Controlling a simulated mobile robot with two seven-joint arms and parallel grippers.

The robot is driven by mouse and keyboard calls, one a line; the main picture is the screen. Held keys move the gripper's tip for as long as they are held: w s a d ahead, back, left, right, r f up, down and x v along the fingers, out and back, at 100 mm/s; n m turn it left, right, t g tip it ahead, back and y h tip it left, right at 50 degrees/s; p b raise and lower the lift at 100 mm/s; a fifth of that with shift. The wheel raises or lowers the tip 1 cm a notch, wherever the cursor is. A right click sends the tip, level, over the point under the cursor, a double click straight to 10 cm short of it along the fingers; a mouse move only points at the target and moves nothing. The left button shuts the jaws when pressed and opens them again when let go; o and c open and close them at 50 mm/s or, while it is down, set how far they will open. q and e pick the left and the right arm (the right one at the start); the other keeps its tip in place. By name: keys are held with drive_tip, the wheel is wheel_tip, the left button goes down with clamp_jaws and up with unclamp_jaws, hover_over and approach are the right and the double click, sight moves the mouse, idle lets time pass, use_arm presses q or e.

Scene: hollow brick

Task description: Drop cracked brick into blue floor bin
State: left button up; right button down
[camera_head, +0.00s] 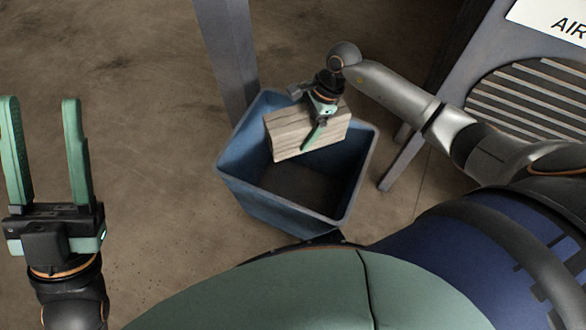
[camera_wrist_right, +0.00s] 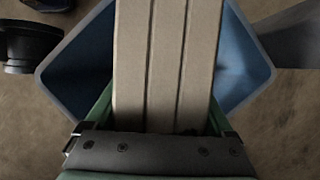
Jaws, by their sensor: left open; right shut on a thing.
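A beige, grooved brick (camera_head: 290,132) is held over the blue floor bin (camera_head: 232,160) in the head view. My right gripper (camera_head: 314,122) is shut on it, one green finger showing across its near face. In the right wrist view the brick (camera_wrist_right: 165,65) fills the middle between the green fingers, with the bin's blue walls (camera_wrist_right: 238,62) on both sides behind it. No crack is visible on the faces shown. The bin floor that shows is dark and bare; the part behind the brick is hidden. My left gripper (camera_head: 45,150) is open and empty at the far left, well away from the bin.
A grey post (camera_head: 228,50) stands just behind the bin. A grey metal frame with a slatted panel (camera_head: 535,100) and a white sign (camera_head: 555,18) stands at the right, one leg close to the bin. The brown floor (camera_head: 130,110) left of the bin is clear.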

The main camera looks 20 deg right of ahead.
drive_tip(key=shift+w+f+b, duration=0.1)
drive_tip(key=shift+f+b, duration=0.65)
drive_tip(key=shift+f, duration=0.55)
drive_tip(key=shift+c, duration=0.3)
unclamp_jaws()
drive_tip(key=shift+o, duration=0.3)
drive_tip(key=shift+f, duration=0.1)
drive_tip(key=p+v, duration=0.3)
drive_tip(key=v, duration=0.8)
drive_tip(key=shift+p, duration=0.35)
drive_tip(key=shift+v, duration=0.85)
drive_tip(key=shift+a, duration=0.15)
